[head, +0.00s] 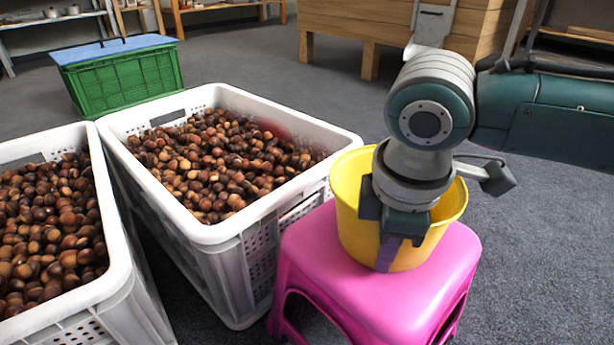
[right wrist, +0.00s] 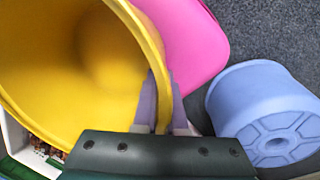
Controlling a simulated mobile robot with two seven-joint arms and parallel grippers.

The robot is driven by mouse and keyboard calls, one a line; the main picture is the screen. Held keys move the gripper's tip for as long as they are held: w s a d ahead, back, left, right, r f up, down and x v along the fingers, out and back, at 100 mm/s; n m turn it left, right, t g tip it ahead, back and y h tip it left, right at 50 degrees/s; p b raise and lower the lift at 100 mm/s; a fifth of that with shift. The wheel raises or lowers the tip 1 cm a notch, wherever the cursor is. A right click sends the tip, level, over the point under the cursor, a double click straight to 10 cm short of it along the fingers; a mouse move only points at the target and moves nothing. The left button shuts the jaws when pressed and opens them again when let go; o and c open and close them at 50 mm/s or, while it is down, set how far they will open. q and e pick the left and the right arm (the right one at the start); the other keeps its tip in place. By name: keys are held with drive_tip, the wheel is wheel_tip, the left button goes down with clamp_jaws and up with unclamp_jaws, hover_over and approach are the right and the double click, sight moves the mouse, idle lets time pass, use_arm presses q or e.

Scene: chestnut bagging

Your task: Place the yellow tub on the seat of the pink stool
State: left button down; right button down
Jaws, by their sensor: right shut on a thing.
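The yellow tub (head: 348,212) is over the seat of the pink stool (head: 318,262), roughly upright; its base appears at seat level, but I cannot tell whether it touches fully. My right gripper (head: 393,248) is shut on the tub's wall, one finger inside and one outside. In the right wrist view, the fingers (right wrist: 162,105) clamp the rim of the yellow tub (right wrist: 75,60), which looks empty where its inside shows. The pink stool (right wrist: 195,40) shows beyond the rim there. My left gripper is not in view.
White crates of chestnuts (head: 215,232) (head: 62,310) stand close left of the stool. A green crate with a blue lid (head: 122,80) and a wooden box (head: 345,22) are behind. A blue spool-like object (right wrist: 255,95) sits near the stool. Carpet is clear at right.

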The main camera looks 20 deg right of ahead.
drive_tip(key=shift+f, duration=0.1)
drive_tip(key=c, duration=1)
unclamp_jaws()
wheel_tip(320, 180, up, 12)
drive_tip(key=s+a+p, duration=0.1)
drive_tip(key=s+p, duration=0.1)
drive_tip(key=p, duration=0.7)
drive_tip(key=s+a+m+t+y, duration=0.1)
drive_tip(key=s+a+m+y, duration=0.2)
drive_tip(key=s+a, duration=0.5)
drive_tip(key=s+d+m, duration=0.2)
drive_tip(key=s+d+m+h, duration=0.1)
drive_tip(key=s+d+m, duration=0.1)
drive_tip(key=s+d+m+t, duration=0.1)
drive_tip(key=s+d+m, duration=0.1)
drive_tip(key=shift+s+d+r+m+h, duration=0.2)
drive_tip(key=shift+s+r+m+h, duration=0.1)
drive_tip(key=shift+s+r+h, duration=0.1)
